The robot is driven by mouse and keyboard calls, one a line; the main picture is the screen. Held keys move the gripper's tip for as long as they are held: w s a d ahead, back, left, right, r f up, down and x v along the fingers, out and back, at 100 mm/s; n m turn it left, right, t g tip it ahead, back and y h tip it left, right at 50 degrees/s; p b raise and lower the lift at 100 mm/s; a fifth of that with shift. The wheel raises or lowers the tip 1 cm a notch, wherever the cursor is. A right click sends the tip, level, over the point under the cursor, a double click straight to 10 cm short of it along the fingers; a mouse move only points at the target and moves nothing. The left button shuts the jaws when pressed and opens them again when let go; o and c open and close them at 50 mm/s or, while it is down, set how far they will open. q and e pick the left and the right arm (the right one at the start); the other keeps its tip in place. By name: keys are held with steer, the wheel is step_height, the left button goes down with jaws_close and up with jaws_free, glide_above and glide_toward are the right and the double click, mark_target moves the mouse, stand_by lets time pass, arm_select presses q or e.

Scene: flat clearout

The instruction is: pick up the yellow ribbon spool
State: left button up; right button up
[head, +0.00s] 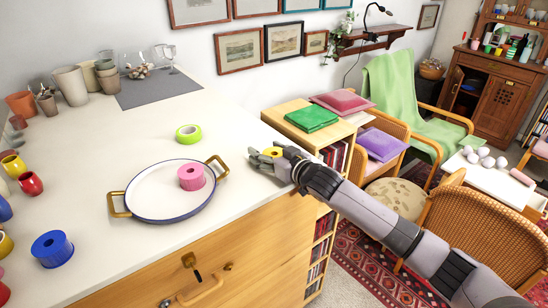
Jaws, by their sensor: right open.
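The yellow ribbon spool (273,151) is small in the head view, at the right end of the white countertop. It is partly hidden by my right gripper (262,160). My right gripper is open, low over the counter, with its fingers right at the spool. I cannot tell whether the fingers touch it. My right arm comes in from the lower right. My left gripper is not in view.
A white tray (150,195) with brass handles holds a pink spool (191,177). A green spool (188,134) lies behind it, a blue one (52,248) at the left. Cups and pots line the left and back. The counter's right edge is close to my gripper.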

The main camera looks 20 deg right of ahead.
steer(key=shift+c, duration=0.5)
steer(key=c, duration=1.1)
